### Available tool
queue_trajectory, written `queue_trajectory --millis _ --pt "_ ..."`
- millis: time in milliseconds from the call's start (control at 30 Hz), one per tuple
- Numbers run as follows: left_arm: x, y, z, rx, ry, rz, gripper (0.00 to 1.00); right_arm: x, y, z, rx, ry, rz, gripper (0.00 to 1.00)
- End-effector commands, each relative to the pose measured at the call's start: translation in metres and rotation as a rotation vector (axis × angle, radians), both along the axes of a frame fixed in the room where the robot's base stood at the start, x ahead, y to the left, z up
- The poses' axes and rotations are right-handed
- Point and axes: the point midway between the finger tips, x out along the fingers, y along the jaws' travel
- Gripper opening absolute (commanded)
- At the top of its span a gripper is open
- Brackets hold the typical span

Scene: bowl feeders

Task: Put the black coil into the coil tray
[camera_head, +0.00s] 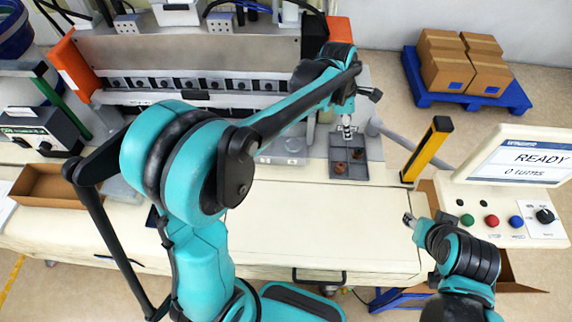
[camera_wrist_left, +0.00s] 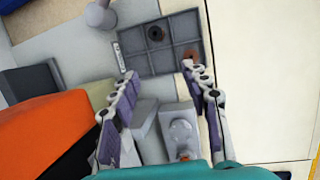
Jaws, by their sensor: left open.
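The grey coil tray (camera_head: 346,177) lies on the bench right of centre and is divided into compartments; it also shows at the top of the left wrist view (camera_wrist_left: 133,66). A dark ring-shaped coil (camera_wrist_left: 155,33) lies in one of its far compartments. A reddish-brown coil (camera_wrist_left: 189,54) lies in another, partly hidden by my finger. Whether the dark one is the black coil I cannot tell. My left gripper (camera_head: 347,131) is above the tray's far edge; in the wrist view (camera_wrist_left: 160,72) its fingers are apart with nothing between them. My right gripper (camera_head: 409,218) is at the bench's right edge, its jaws unclear.
A grey fixture (camera_wrist_left: 180,118) stands beside the tray, below the fingers. A yellow-and-black post (camera_head: 428,148) and a READY screen (camera_head: 525,158) stand to the right. A feeder machine with orange ends (camera_head: 72,65) runs along the back. The bench front (camera_head: 320,215) is clear.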

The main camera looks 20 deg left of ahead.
Motion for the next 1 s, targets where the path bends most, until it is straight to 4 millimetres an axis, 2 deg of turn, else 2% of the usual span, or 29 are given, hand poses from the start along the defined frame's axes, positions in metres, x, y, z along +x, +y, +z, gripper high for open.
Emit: queue_trajectory --millis 33,100,233,367,500,600,700,1000 --pt "-0.020 0.012 0.012 0.036 -0.050 -0.102 0.46 0.000 0.000 0.000 0.000 0.000 0.000 0.40" --pt "-0.046 0.029 0.025 0.107 -0.132 -0.285 0.46 0.000 0.000 0.000 0.000 0.000 0.000 0.40" --pt "-0.097 0.058 0.039 0.267 -0.272 -0.632 0.46 0.000 0.000 0.000 0.000 0.000 0.000 0.40" --pt "-0.147 0.083 0.038 0.457 -0.378 -0.978 0.46 0.000 0.000 0.000 0.000 0.000 0.000 0.40" --pt "-0.192 0.103 0.026 0.663 -0.444 -1.311 0.46 0.000 0.000 0.000 0.000 0.000 0.000 0.40" --pt "-0.213 0.113 0.015 0.778 -0.461 -1.488 0.46 0.000 0.000 0.000 0.000 0.000 0.000 0.40" --pt "-0.226 0.118 0.007 0.854 -0.465 -1.602 0.46 0.000 0.000 0.000 0.000 0.000 0.000 0.40" --pt "-0.231 0.121 0.003 0.897 -0.465 -1.670 0.46 0.000 0.000 0.000 0.000 0.000 0.000 0.40"
